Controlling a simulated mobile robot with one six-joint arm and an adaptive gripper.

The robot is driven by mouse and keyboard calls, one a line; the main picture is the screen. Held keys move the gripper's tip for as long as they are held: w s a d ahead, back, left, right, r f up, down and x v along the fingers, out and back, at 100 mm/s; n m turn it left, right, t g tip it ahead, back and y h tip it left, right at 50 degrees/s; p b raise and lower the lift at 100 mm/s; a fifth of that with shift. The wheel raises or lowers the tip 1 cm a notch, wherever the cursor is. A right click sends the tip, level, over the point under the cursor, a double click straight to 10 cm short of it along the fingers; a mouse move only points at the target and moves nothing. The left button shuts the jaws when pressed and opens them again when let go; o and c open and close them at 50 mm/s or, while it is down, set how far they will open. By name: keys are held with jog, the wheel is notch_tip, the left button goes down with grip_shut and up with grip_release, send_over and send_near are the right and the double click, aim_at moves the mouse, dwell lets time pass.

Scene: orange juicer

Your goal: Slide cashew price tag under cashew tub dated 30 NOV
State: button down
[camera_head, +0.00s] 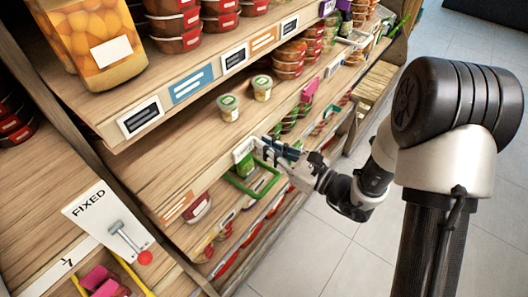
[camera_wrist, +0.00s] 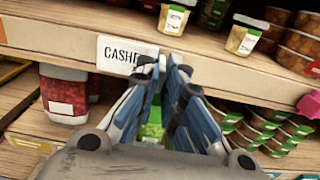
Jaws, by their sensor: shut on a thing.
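The white cashew price tag (camera_wrist: 122,56) is at the front edge of the wooden shelf in the wrist view, its text partly covered. It also shows in the head view (camera_head: 242,150). My gripper (camera_wrist: 163,62) is shut on the tag's right end; in the head view my gripper (camera_head: 272,145) is at the shelf edge. Two small tubs with pale labels stand on the shelf above: one left (camera_head: 228,107), also in the wrist view (camera_wrist: 173,17), and one right (camera_head: 262,87), also in the wrist view (camera_wrist: 243,37). Their dates are too small to read.
Stacked brown tubs (camera_head: 289,60) stand on the shelf farther right. An orange tag (camera_head: 176,207) is on the shelf edge to the left. Bare shelf lies in front of and left of the two small tubs.

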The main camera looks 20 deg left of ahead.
jog(key=w, duration=0.1)
jog(key=w+d, duration=0.1)
jog(key=w, duration=0.1)
jog(key=w+d, duration=0.1)
jog(key=w, duration=0.1)
jog(key=shift+s, duration=0.1)
jog(key=c, duration=1.7)
grip_release()
jog(key=v, duration=1.2)
